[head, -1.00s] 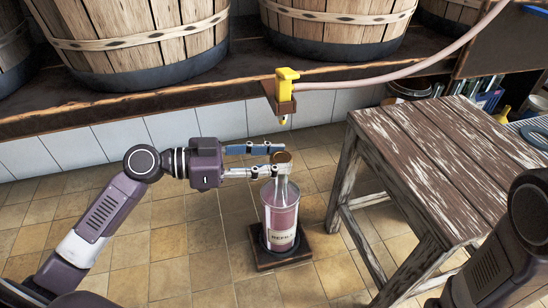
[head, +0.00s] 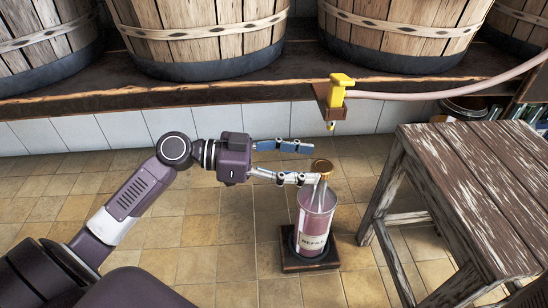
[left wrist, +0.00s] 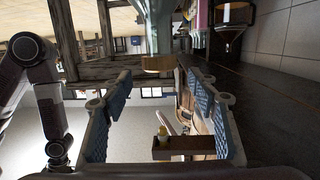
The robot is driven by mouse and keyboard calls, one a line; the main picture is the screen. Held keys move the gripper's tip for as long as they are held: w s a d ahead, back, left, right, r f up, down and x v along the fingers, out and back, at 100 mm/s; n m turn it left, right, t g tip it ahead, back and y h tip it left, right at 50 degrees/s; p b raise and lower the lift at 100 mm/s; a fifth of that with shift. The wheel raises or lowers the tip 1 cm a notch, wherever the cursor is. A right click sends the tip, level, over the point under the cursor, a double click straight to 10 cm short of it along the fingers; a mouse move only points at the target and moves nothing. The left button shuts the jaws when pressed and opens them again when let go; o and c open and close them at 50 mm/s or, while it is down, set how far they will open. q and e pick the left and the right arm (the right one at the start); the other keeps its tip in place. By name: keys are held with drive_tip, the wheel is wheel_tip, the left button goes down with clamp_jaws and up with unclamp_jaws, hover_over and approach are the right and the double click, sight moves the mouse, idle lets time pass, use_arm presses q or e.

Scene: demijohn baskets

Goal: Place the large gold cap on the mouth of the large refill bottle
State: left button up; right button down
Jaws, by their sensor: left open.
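The large refill bottle (head: 316,218) stands upright on a dark square base (head: 312,262), with pinkish liquid and a pale label. The large gold cap (head: 323,165) sits on its mouth and looks level. My left gripper (head: 314,163) is open at the cap's left, its fingertips close to the cap; I cannot tell whether the lower finger touches it. In the left wrist view the bottle neck (left wrist: 156,25) hangs inverted with the gold cap (left wrist: 157,65) at its end, beyond the spread fingers of my left gripper (left wrist: 160,95). My right gripper is out of view.
A yellow tap (head: 340,88) on a bracket with a pale hose hangs above and behind the bottle. A worn wooden table (head: 470,165) stands at the right. Wooden barrels (head: 200,35) line the shelf at the back. The tiled floor at the front left is clear.

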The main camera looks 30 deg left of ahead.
use_arm(q)
drive_tip(key=v, duration=0.9)
drive_tip(key=shift+s+a, duration=0.1)
